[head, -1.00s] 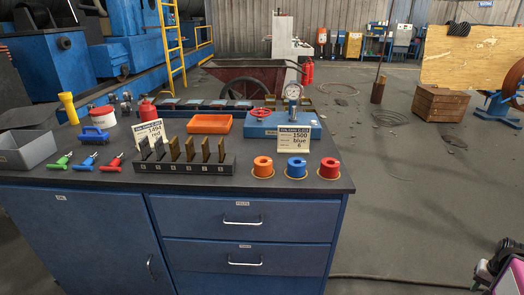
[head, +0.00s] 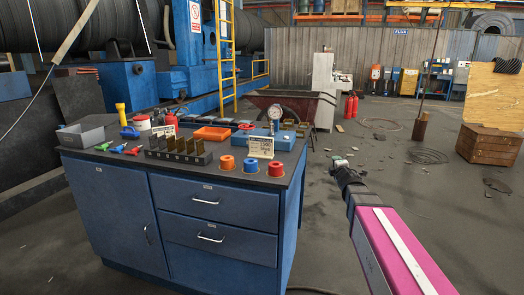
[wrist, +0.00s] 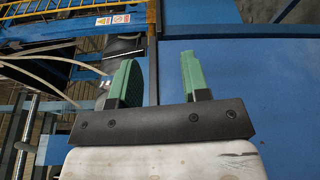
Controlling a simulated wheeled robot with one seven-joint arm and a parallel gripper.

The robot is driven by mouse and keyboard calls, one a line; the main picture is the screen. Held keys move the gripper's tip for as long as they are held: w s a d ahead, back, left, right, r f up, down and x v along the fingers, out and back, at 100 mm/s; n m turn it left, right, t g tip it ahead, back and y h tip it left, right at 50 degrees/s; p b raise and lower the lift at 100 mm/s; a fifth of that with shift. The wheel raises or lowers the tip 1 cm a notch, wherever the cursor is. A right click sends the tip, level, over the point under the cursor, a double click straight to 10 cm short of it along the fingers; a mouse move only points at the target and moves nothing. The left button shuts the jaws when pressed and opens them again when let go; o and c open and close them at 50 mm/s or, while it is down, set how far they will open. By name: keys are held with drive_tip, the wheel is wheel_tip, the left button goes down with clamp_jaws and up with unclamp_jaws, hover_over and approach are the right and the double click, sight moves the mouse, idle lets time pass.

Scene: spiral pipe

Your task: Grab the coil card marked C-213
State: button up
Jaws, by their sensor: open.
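A white printed card (head: 260,147) leans against the blue gauge unit on the blue cabinet's top; it shows 1500 in large print. A second white card (head: 164,131) stands farther left, partly hidden behind the slotted rack. I cannot read C-213 on either card now. A black slotted rack (head: 178,154) holds several upright brown and dark plates. My gripper (head: 339,161) is in the air to the right of the cabinet, apart from both cards. In the wrist view my gripper (wrist: 156,75) has two green fingers spread apart with nothing between them.
Orange, blue and red rings (head: 249,166) stand on the cabinet top's front right. An orange tray (head: 212,133), a grey bin (head: 80,135) and colored-handled tools (head: 118,148) also lie there. A wheelbarrow (head: 290,100) stands behind. The floor right of the cabinet is mostly clear.

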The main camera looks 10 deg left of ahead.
sight(266, 155)
drive_tip(key=s+a+r+n+g+y, duration=0.1)
drive_tip(key=a+r+n+g+y, duration=0.2)
drive_tip(key=n, duration=0.4)
drive_tip(key=s+a+r+n+g+y, duration=0.1)
drive_tip(key=a+r+n+g+y, duration=0.2)
drive_tip(key=a+n+y, duration=0.3)
drive_tip(key=s+a+r+n+g+y, duration=0.1)
drive_tip(key=a+r+n+g+y, duration=0.2)
drive_tip(key=a+n, duration=0.5)
drive_tip(key=shift+a+r+n+y, duration=0.1)
drive_tip(key=shift+r+n+y, duration=0.6)
drive_tip(key=shift+n+y, duration=0.3)
drive_tip(key=s+a+n+g, duration=0.1)
drive_tip(key=n+g, duration=0.1)
drive_tip(key=s+a+n+g, duration=0.1)
drive_tip(key=n+g, duration=0.1)
drive_tip(key=n, duration=0.1)
drive_tip(key=s+a+n+g, duration=0.1)
drive_tip(key=n+g, duration=0.1)
drive_tip(key=g, duration=0.1)
drive_tip(key=shift+s+a+r+n, duration=0.2)
drive_tip(key=shift+s+n, duration=0.2)
drive_tip(key=shift+a, duration=0.2)
drive_tip(key=a, duration=0.5)
drive_tip(key=shift+w, duration=0.15)
drive_tip(key=shift+w+a, duration=0.2)
drive_tip(key=shift+a, duration=1.15)
drive_tip(key=shift+w+a, duration=0.2)
drive_tip(key=shift+a, duration=1.1)
clamp_jaws()
